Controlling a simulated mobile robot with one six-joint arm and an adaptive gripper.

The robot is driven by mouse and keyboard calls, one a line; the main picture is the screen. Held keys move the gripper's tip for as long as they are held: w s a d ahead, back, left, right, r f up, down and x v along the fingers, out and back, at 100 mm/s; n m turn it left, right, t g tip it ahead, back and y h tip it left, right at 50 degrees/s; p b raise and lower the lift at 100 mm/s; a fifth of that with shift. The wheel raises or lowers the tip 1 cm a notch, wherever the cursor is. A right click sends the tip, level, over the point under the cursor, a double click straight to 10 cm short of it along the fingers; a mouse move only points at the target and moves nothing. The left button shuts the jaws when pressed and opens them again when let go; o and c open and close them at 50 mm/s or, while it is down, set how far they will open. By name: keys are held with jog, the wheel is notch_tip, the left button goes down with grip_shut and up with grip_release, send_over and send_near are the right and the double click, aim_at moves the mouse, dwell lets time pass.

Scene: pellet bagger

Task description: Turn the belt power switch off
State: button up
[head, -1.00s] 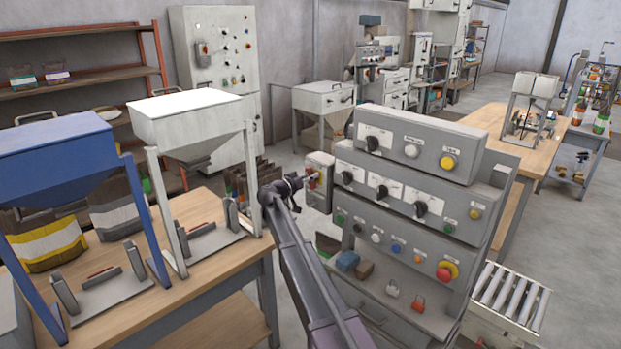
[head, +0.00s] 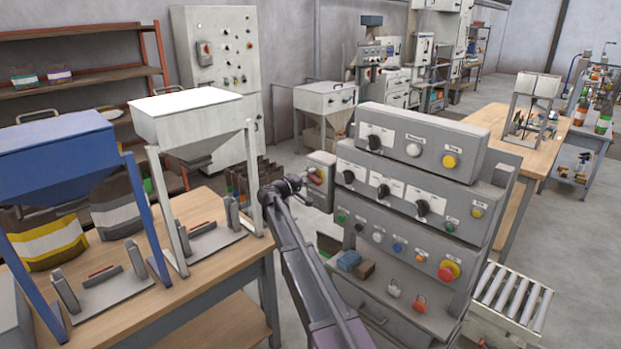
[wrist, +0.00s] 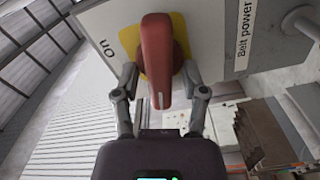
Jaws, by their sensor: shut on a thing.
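The belt power switch is a red handle (wrist: 157,60) on a yellow plate (wrist: 181,48), fixed to a grey box (wrist: 215,30). The box carries the labels "Belt power" and "on" in the wrist view. My gripper (wrist: 160,78) has one finger on each side of the handle and is shut on it. The handle's free end points down toward my palm in that view. In the head view, my gripper (head: 308,178) is at the small switch box (head: 323,170) left of the control panel. There my wrist partly hides the switch, and its setting is hard to read.
The grey control panel (head: 395,215) with knobs and buttons stands right of my arm. A workbench (head: 215,215) with a blue hopper (head: 45,145) and a white hopper (head: 185,118) stands to the left. A roller conveyor (head: 510,298) is at the lower right.

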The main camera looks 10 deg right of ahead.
jog(key=shift+f+n, duration=0.1)
jog(key=shift+n, duration=1.3)
jog(key=o, duration=0.8)
jog(key=shift+c, duration=0.2)
jog(key=shift+a, duration=0.1)
jog(key=v, duration=1.2)
